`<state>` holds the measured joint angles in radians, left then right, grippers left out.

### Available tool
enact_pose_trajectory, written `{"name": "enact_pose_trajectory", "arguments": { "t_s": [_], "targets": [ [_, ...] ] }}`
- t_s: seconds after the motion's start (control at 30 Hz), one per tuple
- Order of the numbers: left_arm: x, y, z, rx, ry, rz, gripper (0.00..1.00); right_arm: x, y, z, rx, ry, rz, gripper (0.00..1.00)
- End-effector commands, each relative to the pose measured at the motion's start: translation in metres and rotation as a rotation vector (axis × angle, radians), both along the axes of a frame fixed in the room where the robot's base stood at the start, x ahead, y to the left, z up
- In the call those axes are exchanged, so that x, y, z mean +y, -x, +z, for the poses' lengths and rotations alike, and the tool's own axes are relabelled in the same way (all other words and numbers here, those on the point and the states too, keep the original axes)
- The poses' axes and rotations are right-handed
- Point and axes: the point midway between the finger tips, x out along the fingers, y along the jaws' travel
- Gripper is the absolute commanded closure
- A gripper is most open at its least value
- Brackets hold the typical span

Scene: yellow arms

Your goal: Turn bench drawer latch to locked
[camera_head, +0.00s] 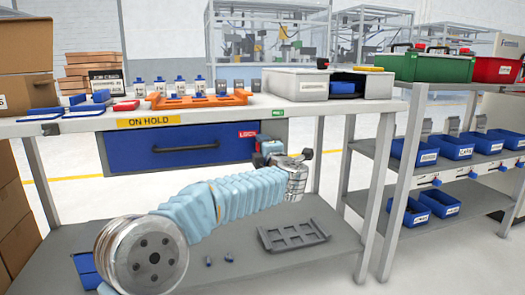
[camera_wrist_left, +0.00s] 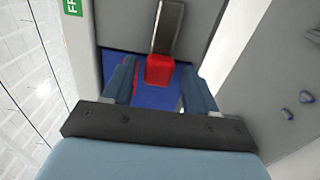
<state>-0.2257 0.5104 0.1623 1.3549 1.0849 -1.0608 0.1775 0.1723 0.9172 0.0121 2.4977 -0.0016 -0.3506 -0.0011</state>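The blue bench drawer (camera_head: 180,146) is shut under the bench top and has a dark handle. A red lock label (camera_head: 248,134) sits at its right end. In the left wrist view the latch shows as a grey metal bar with a red end block (camera_wrist_left: 159,70), in front of the blue drawer face (camera_wrist_left: 150,95). My left gripper (camera_wrist_left: 158,76) is open, with one finger on each side of the red block and visible gaps between. In the head view my left gripper (camera_head: 268,150) is at the drawer's right end and hides the latch. My right gripper is not in view.
The bench top (camera_head: 70,125) above holds an orange tray (camera_head: 198,100) and several small parts. A grey slotted rack (camera_head: 293,236) lies on the lower shelf (camera_head: 320,262). A shelf unit with blue bins (camera_head: 412,150) stands on the right.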

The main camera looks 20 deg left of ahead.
Motion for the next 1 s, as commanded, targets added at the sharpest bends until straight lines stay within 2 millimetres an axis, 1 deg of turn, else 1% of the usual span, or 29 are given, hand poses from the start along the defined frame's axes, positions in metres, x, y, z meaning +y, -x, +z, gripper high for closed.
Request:
{"name": "enact_pose_trajectory", "arguments": {
  "t_s": [0.17,0.27,0.37,0.6,0.7,0.83,1.0],
  "targets": [
    [-0.002,0.002,0.001,-0.001,-0.001,0.0,0.43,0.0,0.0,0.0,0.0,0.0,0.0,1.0],
    [-0.008,0.011,0.001,-0.002,-0.001,-0.002,0.43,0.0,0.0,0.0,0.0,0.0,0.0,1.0],
    [-0.019,0.028,0.002,-0.002,-0.001,-0.004,0.43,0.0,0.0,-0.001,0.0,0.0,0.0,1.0],
    [-0.053,0.077,0.001,0.0,-0.001,-0.004,0.43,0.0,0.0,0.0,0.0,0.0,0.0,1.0],
    [-0.063,0.094,0.001,-0.002,-0.001,-0.002,0.43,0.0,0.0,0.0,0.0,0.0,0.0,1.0],
    [-0.073,0.108,0.001,-0.001,-0.001,-0.002,0.43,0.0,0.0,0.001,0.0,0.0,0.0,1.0],
    [-0.077,0.115,0.0,0.0,0.0,0.001,0.43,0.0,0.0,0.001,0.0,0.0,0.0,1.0]
  ]
}}
